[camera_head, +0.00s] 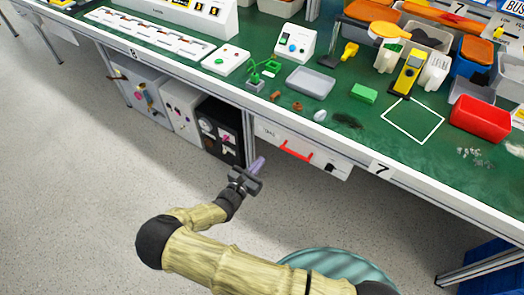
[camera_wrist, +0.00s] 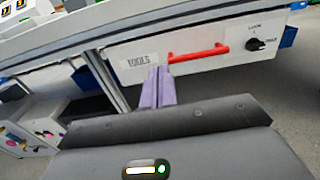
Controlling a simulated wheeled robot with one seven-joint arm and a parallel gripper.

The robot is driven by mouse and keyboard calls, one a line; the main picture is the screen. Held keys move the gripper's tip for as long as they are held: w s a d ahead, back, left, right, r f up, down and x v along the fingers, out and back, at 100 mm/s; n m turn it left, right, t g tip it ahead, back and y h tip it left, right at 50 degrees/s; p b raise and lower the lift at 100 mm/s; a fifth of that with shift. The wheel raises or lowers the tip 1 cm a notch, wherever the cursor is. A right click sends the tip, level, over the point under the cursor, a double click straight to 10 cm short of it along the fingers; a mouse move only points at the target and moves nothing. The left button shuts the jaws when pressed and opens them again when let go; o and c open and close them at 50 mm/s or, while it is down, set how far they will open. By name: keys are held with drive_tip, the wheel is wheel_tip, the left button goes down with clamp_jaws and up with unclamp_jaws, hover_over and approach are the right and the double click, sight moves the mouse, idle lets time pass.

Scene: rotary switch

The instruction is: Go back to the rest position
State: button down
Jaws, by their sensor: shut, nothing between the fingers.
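My gripper (camera_head: 257,165) is in front of the bench, below the level of the green top, with free air around it in the head view. Its purple fingers are together and hold nothing. They also show in the wrist view (camera_wrist: 158,75), pointing toward a white drawer (camera_wrist: 200,50) labelled TOOLS. The drawer has a red handle (camera_wrist: 198,53) and a black rotary switch (camera_wrist: 256,44) at its right. In the head view the drawer front (camera_head: 270,135) hangs under the bench edge and looks shut. The fingers appear apart from the handle and the switch.
The green bench top (camera_head: 310,125) carries a red bin (camera_head: 481,119), a green block (camera_head: 364,94), a grey tray (camera_head: 310,82) and several devices. Cabinets (camera_head: 180,110) stand below at the left. The grey floor (camera_head: 90,200) is clear at the left.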

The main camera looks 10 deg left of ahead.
drive_tip(key=s+d+r+m+g, duration=0.2)
drive_tip(key=d+r+m+g, duration=0.1)
drive_tip(key=d+m+g, duration=0.3)
drive_tip(key=s+d+r+m+g+h, duration=0.1)
drive_tip(key=s+d+r+m+g, duration=0.15)
drive_tip(key=d+m+g, duration=0.4)
drive_tip(key=s+d+r+m+g, duration=0.1)
drive_tip(key=d+r+m+g, duration=0.25)
drive_tip(key=d+m, duration=0.5)
drive_tip(key=s+d+r+m+t+y, duration=0.1)
drive_tip(key=s+d+r+m+y, duration=0.3)
drive_tip(key=r+m, duration=0.25)
drive_tip(key=s+d+r+m+t+y, duration=0.1)
drive_tip(key=s+d+r+m+y, duration=0.3)
drive_tip(key=r, duration=0.4)
wheel_tip(320, 180, up, 14)
drive_tip(key=p, duration=1.5)
drive_tip(key=shift+r+h, duration=0.2)
drive_tip(key=shift+h, duration=0.2)
